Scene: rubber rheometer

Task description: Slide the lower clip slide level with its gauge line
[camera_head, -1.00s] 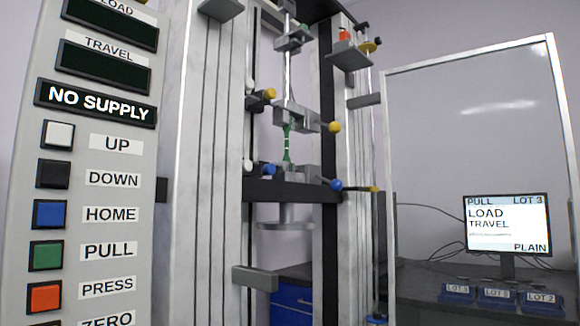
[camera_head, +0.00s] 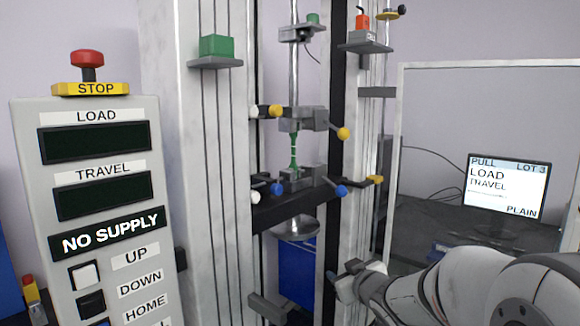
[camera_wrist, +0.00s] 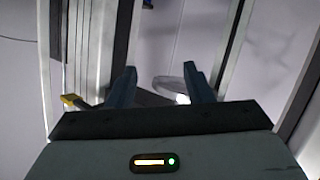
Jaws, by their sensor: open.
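A yellow slide (camera_head: 374,180), apparently the lower clip slide, sits on the thin vertical rod right of the frame. A dark arm reaches left from it. It also shows at the left of the wrist view (camera_wrist: 72,101), left of my fingers and apart from them. The green specimen (camera_head: 294,150) stands upright between the upper grip (camera_head: 300,119) and the lower grip (camera_head: 297,180). Its gauge line is too small to make out. My gripper (camera_head: 343,281) is below the slide, right of the frame's middle. In the wrist view my gripper (camera_wrist: 160,82) is open and empty.
The clear guard panel (camera_head: 480,66) stands right of the frame, with a monitor (camera_head: 507,187) behind it. The control panel (camera_head: 100,200) reads NO SUPPLY. An upper yellow slide (camera_head: 388,13) is higher on the rod. Grip knobs (camera_head: 341,190) stick out near the specimen.

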